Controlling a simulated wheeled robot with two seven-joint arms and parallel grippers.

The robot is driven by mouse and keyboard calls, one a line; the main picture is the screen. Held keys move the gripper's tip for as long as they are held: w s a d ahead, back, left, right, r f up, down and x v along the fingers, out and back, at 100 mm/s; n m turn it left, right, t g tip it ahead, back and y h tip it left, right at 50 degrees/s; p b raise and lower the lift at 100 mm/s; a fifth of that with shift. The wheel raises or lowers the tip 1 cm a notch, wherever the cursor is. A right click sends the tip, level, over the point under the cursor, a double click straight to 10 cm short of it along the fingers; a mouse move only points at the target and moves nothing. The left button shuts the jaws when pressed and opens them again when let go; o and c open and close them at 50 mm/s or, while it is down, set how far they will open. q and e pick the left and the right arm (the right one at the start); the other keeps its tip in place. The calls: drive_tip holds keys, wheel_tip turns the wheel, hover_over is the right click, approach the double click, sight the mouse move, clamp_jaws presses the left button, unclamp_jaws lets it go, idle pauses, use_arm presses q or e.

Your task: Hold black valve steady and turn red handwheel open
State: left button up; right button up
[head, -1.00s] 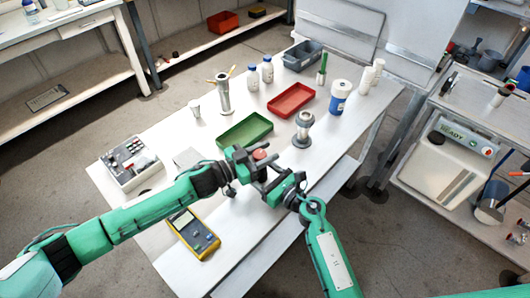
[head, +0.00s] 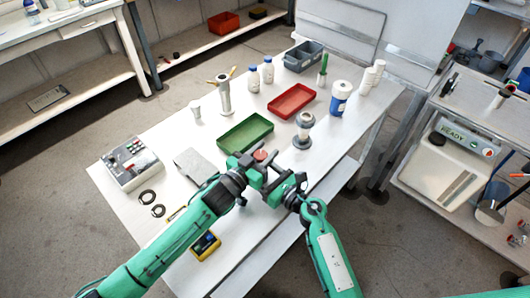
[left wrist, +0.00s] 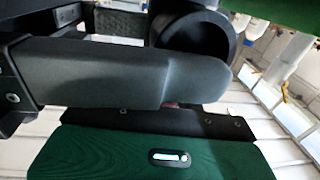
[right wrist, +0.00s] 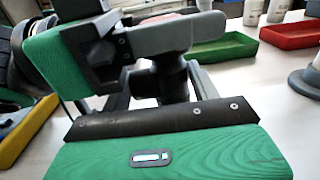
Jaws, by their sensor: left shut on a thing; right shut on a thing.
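The red handwheel (head: 261,155) sits between the fingers of my left gripper (head: 257,162), which is shut on it. In the right wrist view the red handwheel (right wrist: 158,34) shows above the black valve (right wrist: 165,82), with a grey left finger beside it. My right gripper (head: 269,180) is shut on the black valve's body, below the left gripper. The two grippers are very close together over the table's near side. In the left wrist view a grey finger (left wrist: 150,85) covers most of the handwheel. The valve is mostly hidden in the head view.
A green tray (head: 245,134), a red tray (head: 292,102) and a grey metal fitting (head: 303,132) stand behind the grippers on the white table. A yellow meter (head: 205,246) and two black rings (head: 148,197) lie by my left arm. A control box (head: 130,163) stands left.

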use_arm(q)
drive_tip(key=shift+w+a+r+n+t+y, duration=0.1)
drive_tip(key=shift+n+t+y, duration=0.75)
drive_tip(key=shift+y, duration=0.35)
drive_tip(key=shift+r+n+t+y, duration=0.1)
drive_tip(key=shift+n+t+y, duration=0.55)
drive_tip(key=shift+n+y, duration=0.45)
drive_tip(key=shift+a+f+n+y, duration=0.15)
drive_tip(key=shift+n+y, duration=0.1)
drive_tip(key=shift+y, duration=0.45)
drive_tip(key=o, duration=1)
drive_tip(key=v, duration=1.2)
drive_tip(key=shift+f, duration=0.15)
